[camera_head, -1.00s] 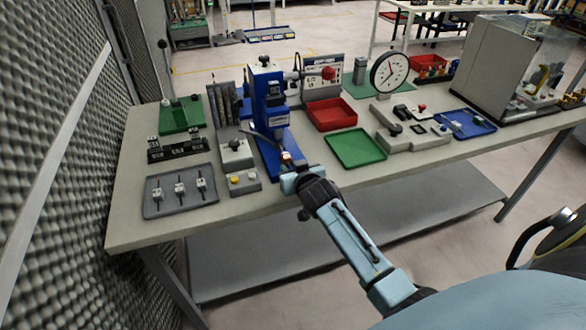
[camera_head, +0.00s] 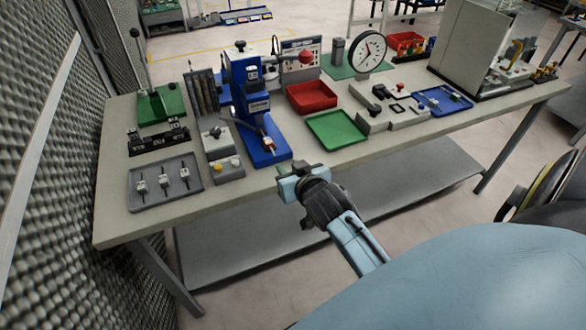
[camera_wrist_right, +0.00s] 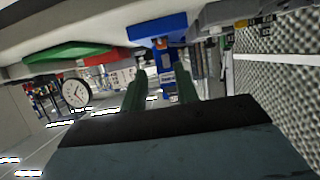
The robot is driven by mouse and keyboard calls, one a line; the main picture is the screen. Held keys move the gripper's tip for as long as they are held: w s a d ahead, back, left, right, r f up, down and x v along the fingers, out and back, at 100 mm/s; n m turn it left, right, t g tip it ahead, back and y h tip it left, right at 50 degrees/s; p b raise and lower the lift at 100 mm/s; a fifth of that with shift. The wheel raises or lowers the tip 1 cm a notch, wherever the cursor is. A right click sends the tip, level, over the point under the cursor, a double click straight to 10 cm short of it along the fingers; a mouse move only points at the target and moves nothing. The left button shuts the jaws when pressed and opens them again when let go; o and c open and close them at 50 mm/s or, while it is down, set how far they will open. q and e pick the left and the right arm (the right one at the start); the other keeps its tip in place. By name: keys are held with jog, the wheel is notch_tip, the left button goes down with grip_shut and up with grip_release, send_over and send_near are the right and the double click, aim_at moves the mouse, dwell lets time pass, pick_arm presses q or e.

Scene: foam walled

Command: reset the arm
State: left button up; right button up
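My right gripper (camera_head: 284,178) is just off the front edge of the table, in front of the blue press (camera_head: 254,100). In the right wrist view its two green fingers (camera_wrist_right: 162,90) stand apart with nothing between them. The picture there is upside down, with the blue press base (camera_wrist_right: 155,26) beyond the fingers. A small red and white part (camera_head: 268,143) sits on the blue press base. My left gripper is not in view.
The table (camera_head: 215,200) holds a grey tray (camera_head: 150,198) with small parts, a green tray (camera_head: 335,130), a red tray (camera_head: 311,97), a blue tray (camera_head: 442,101) and a dial gauge (camera_head: 370,48). A foam wall (camera_head: 40,150) stands close on the left.

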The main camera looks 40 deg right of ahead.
jog(key=shift+v, duration=0.9)
jog(key=s+a+f+n+g+y, duration=0.15)
jog(key=s+f, duration=0.25)
jog(key=f, duration=0.6)
jog(key=s+a+f+g+b, duration=0.1)
jog(key=s+a+f+g, duration=0.25)
jog(key=f, duration=0.65)
jog(key=s+a+f+n+g+y, duration=0.1)
jog(key=s+f, duration=0.3)
jog(key=f, duration=0.6)
jog(key=s+f+g, duration=0.2)
jog(key=s+f, duration=0.3)
jog(key=s, duration=0.4)
jog(key=s+f+n+g+b, duration=0.1)
jog(key=s+f+g, duration=0.1)
jog(key=s+f, duration=0.4)
jog(key=s+f+n+g, duration=0.1)
jog(key=s+f, duration=0.5)
jog(key=s, duration=0.8)
jog(key=shift+a+g, duration=0.2)
jog(key=shift+g, duration=0.4)
